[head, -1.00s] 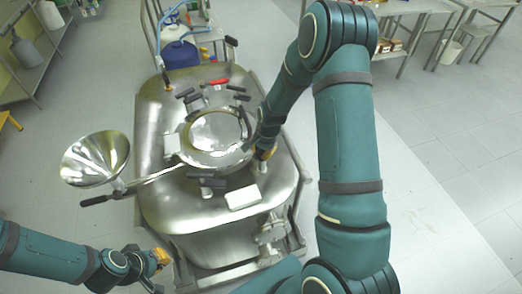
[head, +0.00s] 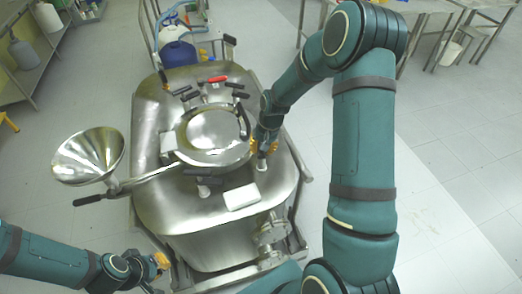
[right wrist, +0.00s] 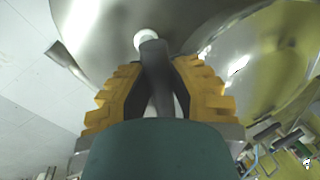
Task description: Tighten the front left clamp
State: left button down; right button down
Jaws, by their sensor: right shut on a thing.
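The steel reactor (head: 180,222) has a round lid (head: 213,130) with several black-handled clamps around its rim. One clamp (head: 203,182) sits at the lid's near edge, and others (head: 212,92) line the far side. My right gripper (head: 263,147) is at the right side of the lid. In the right wrist view its yellow fingers (right wrist: 162,88) are shut on a dark handle (right wrist: 156,65) with a pale round end. I cannot tell from the views which clamp this handle belongs to. My left gripper (head: 162,262) is low at the left, away from the lid; its opening is unclear.
A steel funnel (head: 90,155) on a pipe juts out left of the reactor. A white block (head: 242,197) lies on the near top, and a valve (head: 272,235) is on the near right side. A trolley with blue containers (head: 178,52) stands behind.

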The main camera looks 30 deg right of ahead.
jog(key=n+g+b, duration=0.1)
jog(key=n, duration=0.4)
jog(key=shift+d+f+n, duration=0.1)
jog(key=shift+d+n, duration=0.05)
jog(key=shift+n, duration=0.15)
jog(key=n+g, duration=0.1)
jog(key=n, duration=0.4)
jog(key=shift+d, duration=0.15)
dwell(0.3)
jog(key=c, duration=0.9)
grip_release()
jog(key=shift+o, duration=0.2)
notch_tip(320, 180, up, 12)
jog(key=d, duration=0.2)
jog(key=shift+w, duration=0.45)
